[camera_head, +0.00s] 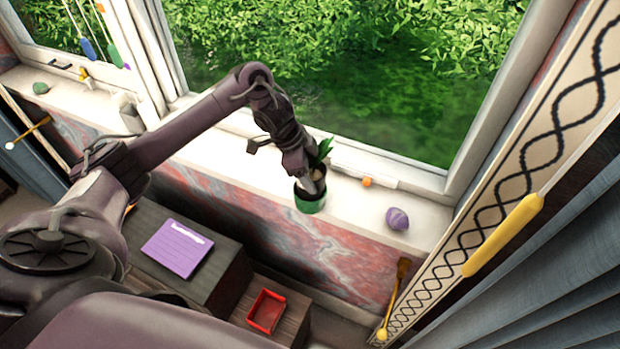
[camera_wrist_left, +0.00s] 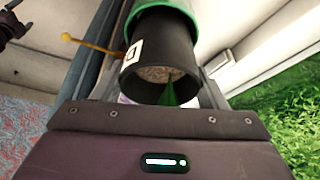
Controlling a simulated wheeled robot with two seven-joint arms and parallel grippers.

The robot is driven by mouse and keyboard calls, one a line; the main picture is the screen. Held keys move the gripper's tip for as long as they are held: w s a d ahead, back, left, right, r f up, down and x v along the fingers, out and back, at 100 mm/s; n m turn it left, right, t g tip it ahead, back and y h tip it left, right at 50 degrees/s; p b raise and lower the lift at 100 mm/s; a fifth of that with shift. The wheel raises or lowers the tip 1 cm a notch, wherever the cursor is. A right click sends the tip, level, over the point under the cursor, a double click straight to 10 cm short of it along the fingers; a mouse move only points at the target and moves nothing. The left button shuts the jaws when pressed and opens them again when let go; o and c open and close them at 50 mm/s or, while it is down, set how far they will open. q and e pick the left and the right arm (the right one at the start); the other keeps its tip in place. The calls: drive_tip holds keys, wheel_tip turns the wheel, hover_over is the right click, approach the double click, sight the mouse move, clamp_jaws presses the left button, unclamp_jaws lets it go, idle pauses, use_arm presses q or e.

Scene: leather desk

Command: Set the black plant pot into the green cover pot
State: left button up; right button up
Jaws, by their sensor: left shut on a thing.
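The black plant pot (camera_wrist_left: 160,62), with soil and a green leaf at its mouth and a white label on its side, is held by my left gripper. My left gripper (camera_head: 312,184) is shut on it above the windowsill; green leaves (camera_head: 321,150) rise beside the fingers in the head view. The green cover pot (camera_head: 309,204) stands on the sill's front edge, directly under the gripper. In the wrist view the green cover pot (camera_wrist_left: 189,12) surrounds the black pot's far end; how deep it sits is hidden. A dark shape at that view's upper left may be my right gripper.
A purple lump (camera_head: 397,218) and a small orange thing (camera_head: 367,182) lie on the sill to the right. The window frame is close behind. Below are a purple notepad (camera_head: 178,248) and a red tray (camera_head: 280,292). A yellow-handled thing hangs at right.

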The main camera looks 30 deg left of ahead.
use_arm(q)
wheel_tip(320, 180, down, 2)
drive_tip(key=shift+f+p, duration=0.25)
drive_tip(key=shift+p, duration=0.05)
drive_tip(key=shift+f, duration=0.15)
use_arm(e)
drive_tip(key=shift+w+d+r, duration=0.2)
drive_tip(key=shift+d+r, duration=0.1)
drive_tip(key=shift+d, duration=0.1)
use_arm(q)
drive_tip(key=shift+f, duration=0.1)
drive_tip(key=shift+f, duration=0.15)
drive_tip(key=o, duration=1.5)
use_arm(e)
drive_tip(key=shift+d, duration=0.1)
